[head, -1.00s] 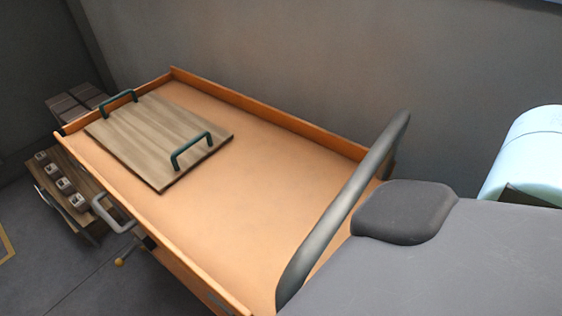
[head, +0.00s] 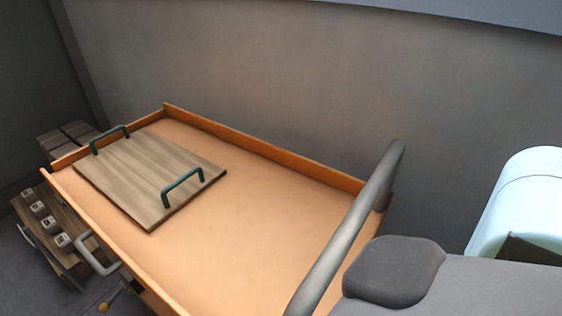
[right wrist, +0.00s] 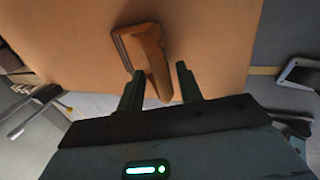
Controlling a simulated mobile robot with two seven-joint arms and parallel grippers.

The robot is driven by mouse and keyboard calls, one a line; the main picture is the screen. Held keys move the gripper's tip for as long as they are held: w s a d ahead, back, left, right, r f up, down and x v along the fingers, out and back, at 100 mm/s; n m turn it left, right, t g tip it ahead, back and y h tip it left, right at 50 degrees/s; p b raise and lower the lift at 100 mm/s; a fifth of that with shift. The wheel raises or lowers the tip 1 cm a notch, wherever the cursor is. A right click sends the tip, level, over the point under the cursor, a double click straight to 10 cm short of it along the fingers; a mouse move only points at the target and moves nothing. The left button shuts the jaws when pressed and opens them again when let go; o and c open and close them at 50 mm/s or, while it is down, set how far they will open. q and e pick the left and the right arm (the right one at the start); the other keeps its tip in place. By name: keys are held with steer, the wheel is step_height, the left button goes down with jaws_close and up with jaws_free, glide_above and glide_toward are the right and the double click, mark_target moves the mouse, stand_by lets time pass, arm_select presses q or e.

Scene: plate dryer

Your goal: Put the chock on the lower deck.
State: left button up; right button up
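The chock (right wrist: 148,52) shows in the right wrist view as an orange-brown, wedge-like block against a flat tan surface (right wrist: 70,35). My right gripper (right wrist: 159,68) is open, with one dark green finger on each side of the chock's near end. A gap shows between the chock and the right finger; contact with the left finger is unclear. In the head view an orange cart's upper deck (head: 265,215) is in sight. The lower deck is not clearly visible there, and neither is the chock. My left gripper is in neither view.
A wooden board (head: 150,175) with two green handles lies on the deck's left part. Low orange rims edge the deck, and a thick grey push bar (head: 350,235) stands at its right end. A wooden unit with several knobs (head: 48,225) stands at left.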

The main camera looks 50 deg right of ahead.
steer(key=p+v, duration=0.5)
steer(key=v, duration=0.7)
stand_by(0.4)
steer(key=s+a+r+m+t, duration=0.1)
steer(key=s+a+r+m, duration=0.1)
steer(key=s+r+m, duration=0.4)
steer(key=s+a+r+m+t+y, duration=0.1)
steer(key=s+a+r+m, duration=0.2)
steer(key=s+m, duration=0.9)
steer(key=v, duration=0.4)
steer(key=shift+a, duration=0.35)
